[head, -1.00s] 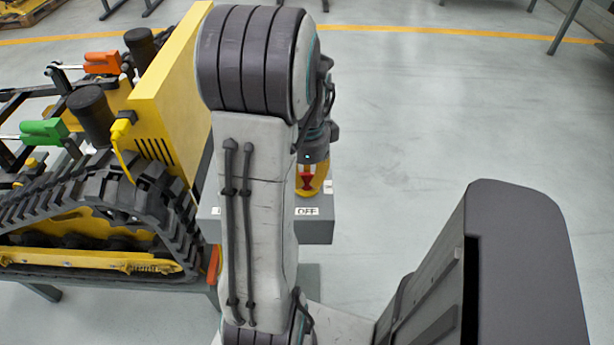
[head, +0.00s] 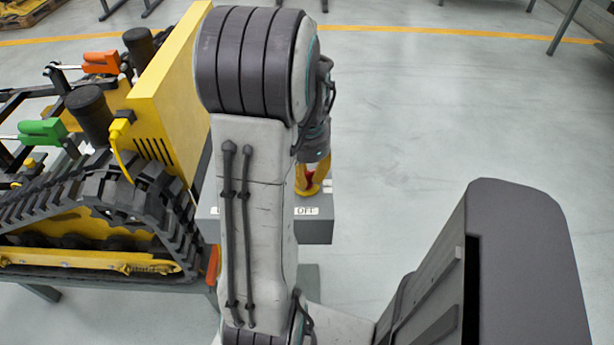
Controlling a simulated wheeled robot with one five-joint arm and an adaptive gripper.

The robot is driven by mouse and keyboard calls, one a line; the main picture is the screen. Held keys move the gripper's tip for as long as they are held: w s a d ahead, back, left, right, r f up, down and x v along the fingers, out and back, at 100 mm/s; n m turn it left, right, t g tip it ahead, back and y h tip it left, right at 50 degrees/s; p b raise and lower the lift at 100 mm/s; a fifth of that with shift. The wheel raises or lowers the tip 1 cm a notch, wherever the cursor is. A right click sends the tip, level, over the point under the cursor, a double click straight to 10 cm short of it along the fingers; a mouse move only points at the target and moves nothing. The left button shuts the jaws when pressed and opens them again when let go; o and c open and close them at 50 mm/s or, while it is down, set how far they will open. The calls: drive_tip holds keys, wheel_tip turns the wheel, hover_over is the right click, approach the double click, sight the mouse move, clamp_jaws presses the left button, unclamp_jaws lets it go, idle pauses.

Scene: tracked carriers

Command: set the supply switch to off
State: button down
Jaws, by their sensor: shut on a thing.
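The supply switch is on a grey box (head: 316,230), partly behind my arm. Its small red handle (head: 309,177) shows among yellow parts on top of the box. A white label reading OFF (head: 306,211) is on the front edge. A second label at left is mostly covered by my arm. My gripper (head: 312,173) points down at the switch from above, shut on the red handle. The fingertips are small and partly hidden, and the exact handle angle is hard to read.
A yellow tracked carrier (head: 172,95) stands close at left, with its black track (head: 100,200) beside the box. Green (head: 43,131) and orange (head: 101,62) clamp handles are on it. Open floor lies to the right.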

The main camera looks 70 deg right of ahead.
sight(309, 173)
drive_tip(key=n, duration=0.6)
drive_tip(key=shift+d, duration=0.1)
drive_tip(key=n, duration=0.6)
drive_tip(key=shift+b, duration=0.3)
idle(0.3)
drive_tip(key=c, duration=1.1)
unclamp_jaws()
drive_tip(key=shift+d, duration=0.1)
drive_tip(key=shift+c, duration=0.2)
wheel_tip(309, 173, up, 12)
